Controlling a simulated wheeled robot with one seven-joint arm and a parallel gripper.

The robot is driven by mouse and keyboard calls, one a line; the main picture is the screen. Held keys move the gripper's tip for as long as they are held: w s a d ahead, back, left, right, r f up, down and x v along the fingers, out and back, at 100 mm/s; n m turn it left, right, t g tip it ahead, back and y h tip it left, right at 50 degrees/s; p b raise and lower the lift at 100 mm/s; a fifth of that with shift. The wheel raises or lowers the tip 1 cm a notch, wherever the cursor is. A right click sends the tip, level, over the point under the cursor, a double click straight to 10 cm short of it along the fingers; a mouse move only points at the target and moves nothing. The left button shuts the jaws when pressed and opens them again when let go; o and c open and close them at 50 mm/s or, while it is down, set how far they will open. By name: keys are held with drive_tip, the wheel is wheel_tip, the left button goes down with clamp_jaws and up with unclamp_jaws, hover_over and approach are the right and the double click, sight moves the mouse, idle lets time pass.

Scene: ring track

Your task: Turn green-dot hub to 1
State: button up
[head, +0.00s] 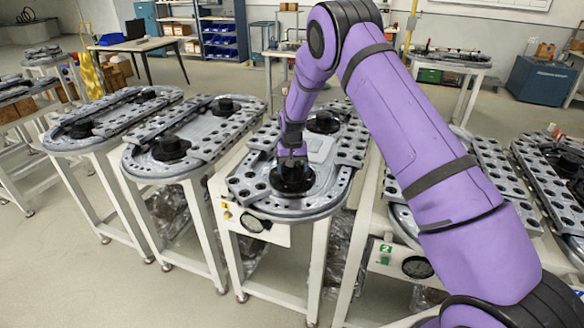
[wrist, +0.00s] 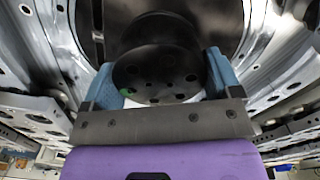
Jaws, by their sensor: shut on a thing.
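The black hub (head: 293,181) sits at the near rounded end of the middle ring-track table (head: 318,209). My gripper (head: 292,161) reaches down onto it from above. In the wrist view, the hub (wrist: 158,62) is a round black disc with several small holes in its face. A green dot shows at the disc's lower left edge. The blue fingers of my gripper (wrist: 163,76) are on the disc's left and right sides, shut on it. The head view does not show the dot, since my gripper covers part of the hub.
A yellow label (head: 226,207) and a round dial (head: 252,222) are on the table's front. The neighbouring table on the right has a green label with a 2 (head: 386,249). A second black hub (head: 323,122) is at the far end. Similar tables stand close on both sides.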

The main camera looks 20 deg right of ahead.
drive_tip(key=m, duration=0.7)
drive_tip(key=shift+d, duration=0.1)
idle(0.4)
drive_tip(key=o, duration=0.8)
drive_tip(key=shift+c, duration=0.2)
wheel_tip(320, 180, up, 11)
